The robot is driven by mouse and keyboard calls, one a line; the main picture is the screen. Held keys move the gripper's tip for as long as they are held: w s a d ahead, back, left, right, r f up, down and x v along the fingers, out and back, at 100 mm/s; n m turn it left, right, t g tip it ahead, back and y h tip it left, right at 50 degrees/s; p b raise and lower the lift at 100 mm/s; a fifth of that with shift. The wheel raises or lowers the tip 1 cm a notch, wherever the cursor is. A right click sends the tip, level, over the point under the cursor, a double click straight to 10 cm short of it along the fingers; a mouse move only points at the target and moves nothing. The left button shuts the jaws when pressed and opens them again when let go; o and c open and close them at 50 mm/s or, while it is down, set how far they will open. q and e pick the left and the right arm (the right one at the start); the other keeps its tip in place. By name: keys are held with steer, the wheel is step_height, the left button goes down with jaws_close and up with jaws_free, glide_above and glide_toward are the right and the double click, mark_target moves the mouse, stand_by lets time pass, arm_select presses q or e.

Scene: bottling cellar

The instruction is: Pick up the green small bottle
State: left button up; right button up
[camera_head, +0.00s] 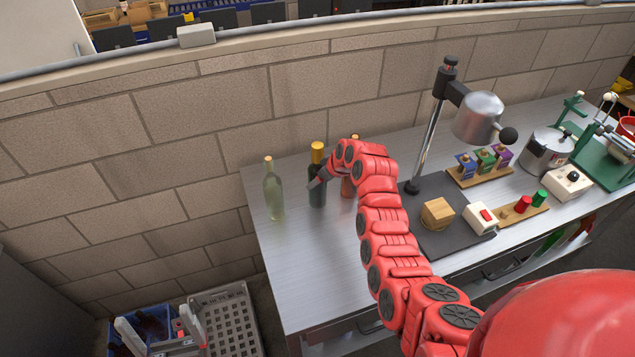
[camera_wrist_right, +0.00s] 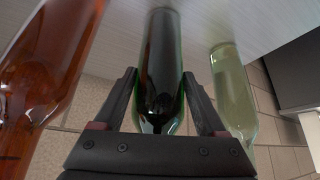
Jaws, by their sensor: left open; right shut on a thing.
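A dark green bottle (camera_head: 317,192) with a yellow top stands upright near the left end of the metal bench. My right gripper (camera_head: 318,180) reaches it from the right and is shut on it. In the right wrist view the dark green bottle (camera_wrist_right: 160,60) sits between the two black fingers. A pale clear-green bottle (camera_head: 273,195) with a cork is to its left, apart from it. An amber bottle (camera_head: 347,187) is to its right, partly hidden by my right arm. My left gripper (camera_head: 155,326) is open and empty at the lower left, off the bench.
The metal bench (camera_head: 290,262) is bare at its front left. A lamp-like stand (camera_head: 430,130) rises from a dark mat with a wooden block (camera_head: 437,213). A blue crate (camera_head: 118,348) with dark bottles and a grey crate (camera_head: 232,318) are below my left gripper. A brick wall backs the bench.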

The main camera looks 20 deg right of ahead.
jaws_close()
